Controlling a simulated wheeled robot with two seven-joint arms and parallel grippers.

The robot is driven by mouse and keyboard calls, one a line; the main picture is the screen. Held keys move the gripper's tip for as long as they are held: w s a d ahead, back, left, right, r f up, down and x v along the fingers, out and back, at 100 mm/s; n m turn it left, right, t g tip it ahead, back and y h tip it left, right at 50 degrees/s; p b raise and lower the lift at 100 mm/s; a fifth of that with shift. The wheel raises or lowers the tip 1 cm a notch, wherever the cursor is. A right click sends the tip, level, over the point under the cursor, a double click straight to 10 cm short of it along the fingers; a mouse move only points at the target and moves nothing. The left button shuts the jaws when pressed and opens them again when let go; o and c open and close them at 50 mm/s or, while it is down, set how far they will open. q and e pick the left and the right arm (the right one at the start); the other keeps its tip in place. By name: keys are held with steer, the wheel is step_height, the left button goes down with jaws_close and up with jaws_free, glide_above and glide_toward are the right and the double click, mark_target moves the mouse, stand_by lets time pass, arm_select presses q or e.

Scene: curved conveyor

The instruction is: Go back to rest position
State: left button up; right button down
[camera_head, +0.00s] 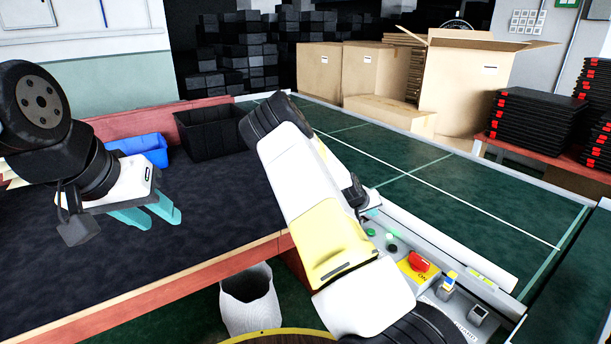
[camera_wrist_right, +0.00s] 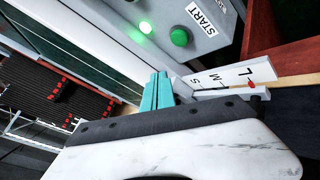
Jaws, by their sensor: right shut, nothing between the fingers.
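My left gripper (camera_head: 160,221) hangs over the dark work table at the left of the head view. Its two teal fingers are a little apart, with nothing between them. My right arm reaches in from the bottom of the head view and hides most of my right gripper. In the right wrist view the right gripper (camera_wrist_right: 157,78) is shut and empty, its teal fingers side by side. It is close to a grey control box with a green START button (camera_wrist_right: 180,37) and a lit green lamp (camera_wrist_right: 145,27); I cannot tell whether it touches the box.
The dark table (camera_head: 215,215) holds a black crate (camera_head: 212,130) and a blue bin (camera_head: 140,148) at its back. A green conveyor (camera_head: 450,185) runs behind the control panel with a red button (camera_head: 418,261). A white waste bin (camera_head: 250,300) stands below.

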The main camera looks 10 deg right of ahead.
steer(key=s+a+r+m+y, duration=0.1)
steer(key=s+a+r+y, duration=0.3)
steer(key=s+a+r, duration=0.45)
steer(key=s+a+r+y, duration=0.5)
steer(key=s+a+r, duration=0.1)
steer(key=a+r, duration=0.55)
steer(key=s+a+r+n, duration=0.2)
steer(key=s+r, duration=0.4)
steer(key=s, duration=0.4)
steer(key=s+a+r+n+t, duration=0.1)
steer(key=s+a+r, duration=0.3)
steer(key=s, duration=0.6)
step_height(320, 180, up, 2)
steer(key=shift+s+a+r+n+y, duration=0.1)
steer(key=shift+s+a+n+y, duration=0.1)
steer(key=shift+a+n+y, duration=0.2)
